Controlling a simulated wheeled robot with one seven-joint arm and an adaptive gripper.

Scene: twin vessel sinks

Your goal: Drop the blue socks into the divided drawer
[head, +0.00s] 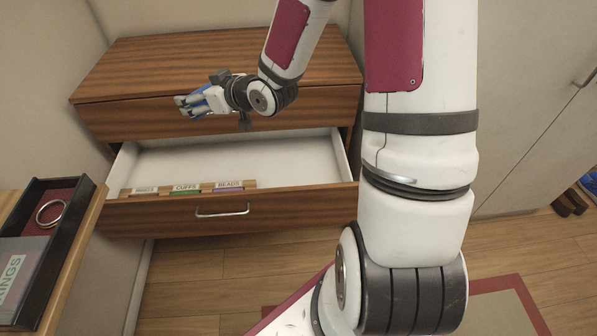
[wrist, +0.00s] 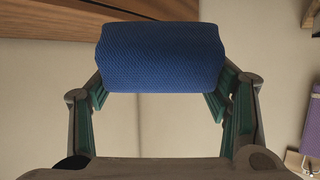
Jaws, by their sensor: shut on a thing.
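The blue socks (wrist: 160,58) are a rolled, textured bundle held between the two fingers of my gripper (wrist: 160,85) in the wrist view. In the head view, my gripper (head: 196,103) is shut on the blue socks (head: 212,99), which are partly hidden by the fingers. It is in front of the dresser's upper drawer face and appears above the open divided drawer (head: 320,157). The drawer has a white interior and a wooden front with a metal handle. Labelled dividers, including CUFFS and BEADS, stand along its front; the rest of the visible floor is bare.
The wooden dresser top (head: 220,55) is clear. A dark tray (head: 72,215) with a gold ring (head: 50,213) and a labelled grey section sits on a wooden surface at left. A purple item (wrist: 313,128) shows at the wrist view's right edge. Cabinet doors stand at right.

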